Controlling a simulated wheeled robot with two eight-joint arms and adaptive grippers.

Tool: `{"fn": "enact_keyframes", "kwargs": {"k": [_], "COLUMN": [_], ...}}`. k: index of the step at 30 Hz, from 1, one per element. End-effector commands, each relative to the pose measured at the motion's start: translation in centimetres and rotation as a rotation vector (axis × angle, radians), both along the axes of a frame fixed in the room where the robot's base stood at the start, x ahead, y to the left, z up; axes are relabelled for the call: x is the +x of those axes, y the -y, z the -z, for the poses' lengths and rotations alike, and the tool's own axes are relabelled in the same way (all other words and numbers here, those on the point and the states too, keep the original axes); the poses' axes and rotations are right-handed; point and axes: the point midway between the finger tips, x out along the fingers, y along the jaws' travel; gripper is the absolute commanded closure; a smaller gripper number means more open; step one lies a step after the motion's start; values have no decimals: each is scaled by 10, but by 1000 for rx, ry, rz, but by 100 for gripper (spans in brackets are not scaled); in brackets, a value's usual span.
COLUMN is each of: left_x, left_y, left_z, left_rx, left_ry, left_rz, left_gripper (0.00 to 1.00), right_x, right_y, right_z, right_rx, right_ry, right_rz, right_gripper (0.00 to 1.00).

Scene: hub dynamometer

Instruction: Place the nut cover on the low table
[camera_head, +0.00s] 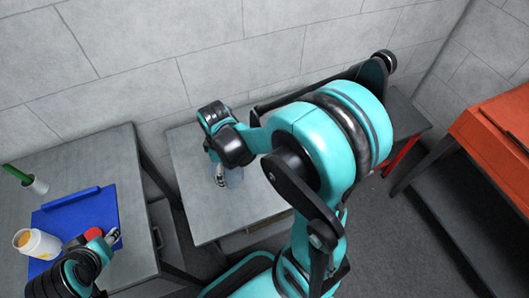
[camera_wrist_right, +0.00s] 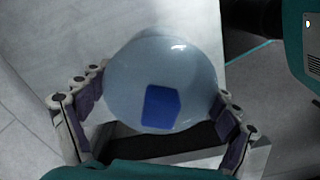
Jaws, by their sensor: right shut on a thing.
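The nut cover is most likely the pale, see-through round piece (camera_wrist_right: 160,75) between the fingers of my right gripper (camera_wrist_right: 155,112). A dark blue patch shows in or through it. In the head view my right gripper (camera_head: 221,176) is over the grey table (camera_head: 190,215) in the middle, probably the low table. The piece shows there only as a faint bluish shape (camera_head: 235,177), partly hidden by the wrist. I cannot tell whether it touches the tabletop. My left gripper (camera_head: 113,236) is over the blue mat at the left; its finger opening is unclear.
The left table (camera_head: 75,160) bears a blue mat (camera_head: 80,215), a white cup with orange contents (camera_head: 38,244), a green-handled item in a white holder (camera_head: 22,177) and a red item (camera_head: 94,235). An orange-topped bench (camera_head: 490,135) stands right. The middle table's front left is bare.

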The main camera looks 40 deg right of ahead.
Motion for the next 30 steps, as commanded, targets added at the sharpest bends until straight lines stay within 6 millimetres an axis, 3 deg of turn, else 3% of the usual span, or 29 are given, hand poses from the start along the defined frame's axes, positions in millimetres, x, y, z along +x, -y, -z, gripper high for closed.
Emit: {"fn": "enact_keyframes", "kwargs": {"k": [6,12,17,24,30], "left_x": [0,0,0,0,0], "left_y": [0,0,0,0,0], "left_z": [13,17,31,55,64], "left_rx": [0,0,0,0,0], "left_ry": [0,0,0,0,0], "left_rz": [0,0,0,0,0], "left_gripper": [60,60,60,60,60], "right_x": [-32,-41,-18,37,63], "right_y": [4,6,14,33,41], "right_z": [27,36,55,90,104], "right_rx": [1,1,1,1,1], "right_ry": [0,0,0,0,0], "right_rz": [-362,-505,-518,-517,-518], "right_gripper": [41,41,41,41,41]}}
